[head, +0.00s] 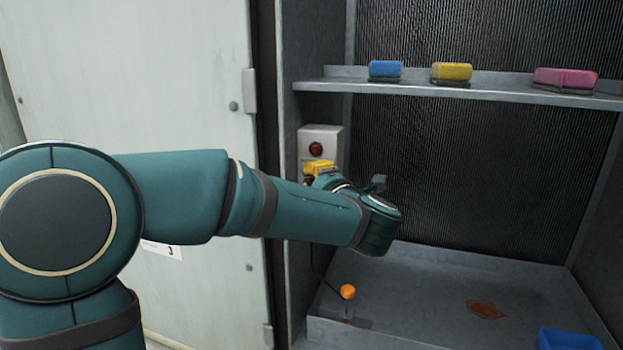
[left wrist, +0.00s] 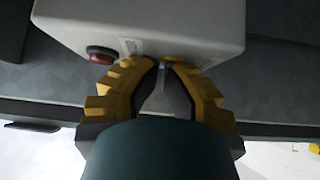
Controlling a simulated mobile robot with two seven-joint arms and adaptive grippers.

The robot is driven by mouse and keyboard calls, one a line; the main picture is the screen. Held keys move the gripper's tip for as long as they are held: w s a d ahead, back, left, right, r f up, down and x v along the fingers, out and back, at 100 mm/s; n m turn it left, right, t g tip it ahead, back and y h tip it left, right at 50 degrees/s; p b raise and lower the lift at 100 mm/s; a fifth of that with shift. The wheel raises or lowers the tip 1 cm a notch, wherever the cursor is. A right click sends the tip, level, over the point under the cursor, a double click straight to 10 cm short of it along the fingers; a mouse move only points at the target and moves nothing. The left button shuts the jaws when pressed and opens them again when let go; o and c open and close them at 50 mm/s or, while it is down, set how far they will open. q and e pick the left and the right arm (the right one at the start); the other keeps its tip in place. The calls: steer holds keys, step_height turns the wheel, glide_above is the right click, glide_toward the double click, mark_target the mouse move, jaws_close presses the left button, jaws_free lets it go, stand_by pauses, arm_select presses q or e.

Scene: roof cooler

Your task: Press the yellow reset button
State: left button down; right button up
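A grey control box (head: 334,136) is fixed to the left inner wall of the open cabinet, with a round red lamp or button (head: 316,149) on its face. My left gripper (head: 316,168), with yellow fingers, is at the lower part of this box and hides that part in the head view. In the left wrist view the fingertips (left wrist: 162,62) come together close against the box (left wrist: 200,25), with nothing seen held. A small yellow patch, likely the yellow reset button (left wrist: 171,58), shows at the tips, mostly hidden. Whether they touch it I cannot tell. My right gripper is out of view.
A shelf (head: 450,94) above carries a blue block (head: 384,69), a yellow block (head: 452,71) and a pink block (head: 565,78). The open door (head: 130,90) stands at left.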

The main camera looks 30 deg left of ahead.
arm_select(q)
steer(key=v, duration=0.8)
steer(key=shift+a, duration=0.1)
stand_by(0.3)
